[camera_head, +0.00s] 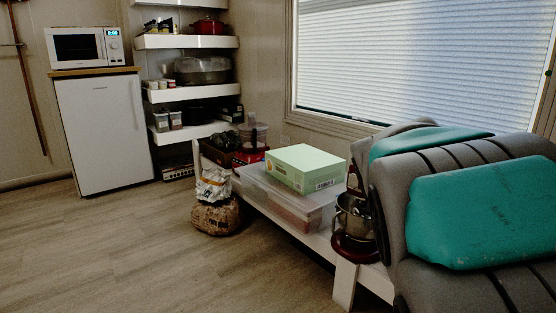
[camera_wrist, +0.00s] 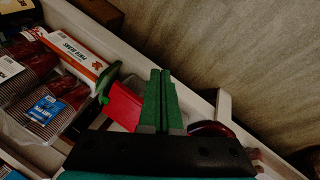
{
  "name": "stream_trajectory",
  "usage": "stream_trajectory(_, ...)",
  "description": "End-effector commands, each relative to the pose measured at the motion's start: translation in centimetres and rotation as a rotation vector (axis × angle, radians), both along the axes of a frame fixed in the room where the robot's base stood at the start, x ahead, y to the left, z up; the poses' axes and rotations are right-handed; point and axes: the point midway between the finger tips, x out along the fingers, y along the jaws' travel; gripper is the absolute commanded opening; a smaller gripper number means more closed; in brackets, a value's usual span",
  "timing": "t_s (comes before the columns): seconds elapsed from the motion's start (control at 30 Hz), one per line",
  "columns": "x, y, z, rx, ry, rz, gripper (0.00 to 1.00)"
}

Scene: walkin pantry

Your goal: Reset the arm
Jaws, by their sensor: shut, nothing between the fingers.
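My gripper (camera_wrist: 161,74) shows in the wrist view, its two green fingers pressed together with nothing between them. The fingertips point up the picture, over a red object (camera_wrist: 122,105) and the pale rim of a shelf or drawer (camera_wrist: 110,45). I cannot tell whether they touch anything. In the head view my arm, grey with teal panels (camera_head: 480,210), is folded at the right. The gripper itself does not show there.
In the wrist view, an orange-and-white box (camera_wrist: 75,58) and several packages lie left of the fingers. In the head view, a low white bench (camera_head: 345,285) holds a green box (camera_head: 305,168) and a pot (camera_head: 352,218). A bag (camera_head: 215,215) stands on the floor; the left floor is clear.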

Motion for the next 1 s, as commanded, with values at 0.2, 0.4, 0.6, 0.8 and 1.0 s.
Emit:
stream_trajectory(0.2, -9.0, 4.9, -4.8, 0.211, 0.120, 0.166, 0.00)
stream_trajectory(0.4, -14.1, 8.2, -7.5, 0.332, 0.183, 0.289, 0.00)
stream_trajectory(0.6, -18.2, 10.9, -9.5, 0.422, 0.231, 0.390, 0.00)
stream_trajectory(0.8, -19.8, 11.9, -7.7, 0.454, 0.249, 0.433, 0.00)
stream_trajectory(1.0, -19.8, 11.9, -4.3, 0.453, 0.249, 0.431, 0.00)
